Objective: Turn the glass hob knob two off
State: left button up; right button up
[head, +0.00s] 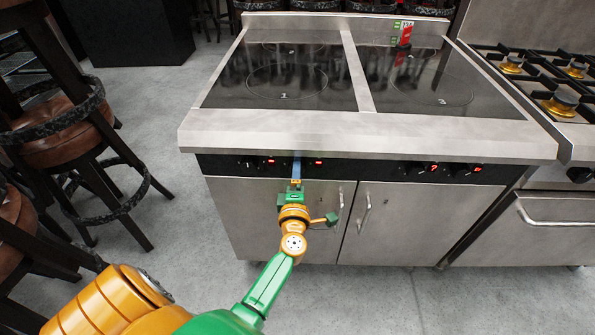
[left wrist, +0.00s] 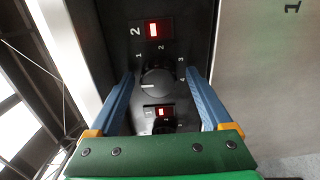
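The hob's black control panel (head: 392,167) runs under its steel front edge. In the left wrist view a round dark knob (left wrist: 157,82) with numbers around it sits between my finger tips. A white "2" and a lit red display (left wrist: 153,30) are above it in the picture. My left gripper (head: 296,163) is at the panel, left of its middle, and hides part of it in the head view. Its blue fingers (left wrist: 160,84) are open, one each side of the knob, with visible gaps. I cannot tell how deep they reach. My right gripper is out of view.
Another knob (left wrist: 162,125) with a lit display is close by, lower between the fingers. Cabinet doors with handles (head: 364,212) are below the panel. A gas range (head: 560,105) adjoins on the right. Bar stools (head: 62,140) stand at left. The floor in front is clear.

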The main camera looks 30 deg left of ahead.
pick_arm(q)
jog(key=v, duration=0.7)
